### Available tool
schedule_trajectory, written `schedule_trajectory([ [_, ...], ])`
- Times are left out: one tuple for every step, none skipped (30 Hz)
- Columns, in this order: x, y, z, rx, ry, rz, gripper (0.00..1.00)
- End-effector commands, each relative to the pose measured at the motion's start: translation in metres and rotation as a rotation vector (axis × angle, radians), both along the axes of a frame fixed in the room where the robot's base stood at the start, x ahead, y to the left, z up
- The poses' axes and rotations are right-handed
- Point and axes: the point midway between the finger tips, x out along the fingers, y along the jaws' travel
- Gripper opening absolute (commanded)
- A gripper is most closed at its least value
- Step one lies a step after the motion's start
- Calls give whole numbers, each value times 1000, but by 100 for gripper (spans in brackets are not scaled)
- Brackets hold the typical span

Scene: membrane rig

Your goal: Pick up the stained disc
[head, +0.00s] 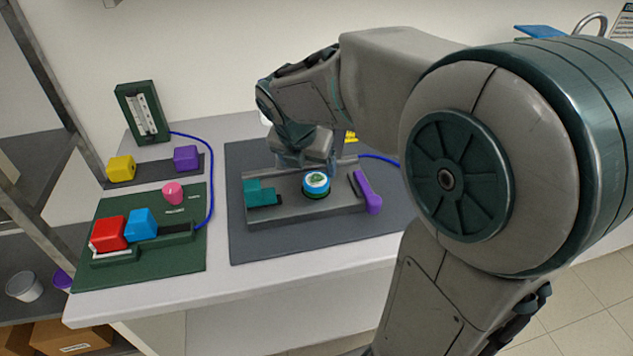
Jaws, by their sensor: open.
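A round disc (316,183) with a white and light blue rim and a dark green patch on top sits in the middle of a grey tray-like rig (290,213). It appears to rest on a dark green round seat. My gripper (304,163) is just behind and above the disc, pointing down over the back of the rig. The gripper is open and empty, apart from the disc as far as I can see. Its fingertips are small and partly hidden by its own body.
A teal block (260,192) is at the rig's left and a purple lever (368,194) at its right. A green mat (175,260) on the left holds a red block (108,234), a blue block (140,224) and a pink piece (172,193).

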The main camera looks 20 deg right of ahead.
Motion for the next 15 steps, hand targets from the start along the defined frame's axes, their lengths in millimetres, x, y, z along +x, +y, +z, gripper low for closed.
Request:
schedule_trajectory([
  [1,-1,-5,0,1,0,79],
  [2,-2,-7,0,1,0,79],
  [2,-2,-8,0,0,-1,79],
  [3,-3,-10,0,0,-1,79],
  [3,-3,-11,0,0,-1,79],
  [4,-5,-15,0,1,-1,79],
  [4,-6,-18,0,2,-2,79],
  [5,-8,-22,0,2,-3,79],
  [7,-10,-27,-1,3,-2,79],
  [8,-12,-32,-1,3,-2,79],
  [9,-14,-36,-1,4,-2,79],
  [11,-16,-42,0,3,-1,79],
  [12,-17,-46,0,4,-1,79],
  [13,-17,-49,0,3,-1,79],
  [15,-18,-52,0,2,-2,79],
])
